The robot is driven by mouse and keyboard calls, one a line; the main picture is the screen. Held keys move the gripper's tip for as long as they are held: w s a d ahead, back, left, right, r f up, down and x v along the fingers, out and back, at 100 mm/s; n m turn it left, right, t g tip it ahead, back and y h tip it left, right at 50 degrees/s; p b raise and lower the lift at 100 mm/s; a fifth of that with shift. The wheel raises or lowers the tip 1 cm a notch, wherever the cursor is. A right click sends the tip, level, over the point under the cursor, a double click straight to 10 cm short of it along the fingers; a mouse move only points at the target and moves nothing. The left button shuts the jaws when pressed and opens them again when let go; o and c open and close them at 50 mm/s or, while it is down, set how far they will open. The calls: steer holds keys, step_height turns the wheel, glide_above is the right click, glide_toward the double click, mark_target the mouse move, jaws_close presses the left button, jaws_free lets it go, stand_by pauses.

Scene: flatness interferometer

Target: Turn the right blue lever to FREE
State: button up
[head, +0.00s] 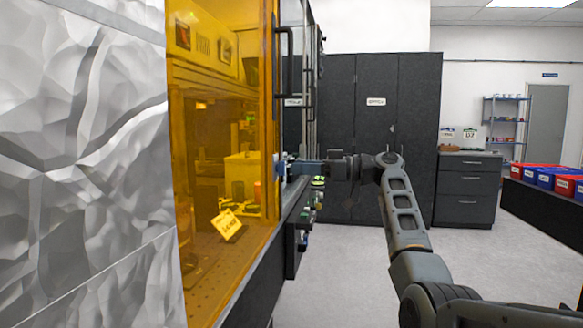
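My gripper (297,168) reaches left to the front of the amber-windowed cabinet, near the lower end of a black door handle (284,104). A small bluish part (281,164) shows at the fingertips; it may be a blue lever, but it is too small to tell which one or how it is turned. I cannot tell whether the fingers touch it, or whether they are open or shut. No FREE marking can be read.
The amber window (215,130) and a crumpled silvery panel (80,160) fill the left. A dark control ledge with knobs (304,222) runs below my gripper. Dark cabinets (340,120) stand behind. Red and blue bins (545,175) are at right. The floor (350,270) is clear.

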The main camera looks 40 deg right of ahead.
mark_target(281, 168)
steer(key=shift+x, duration=1.65)
jaws_close()
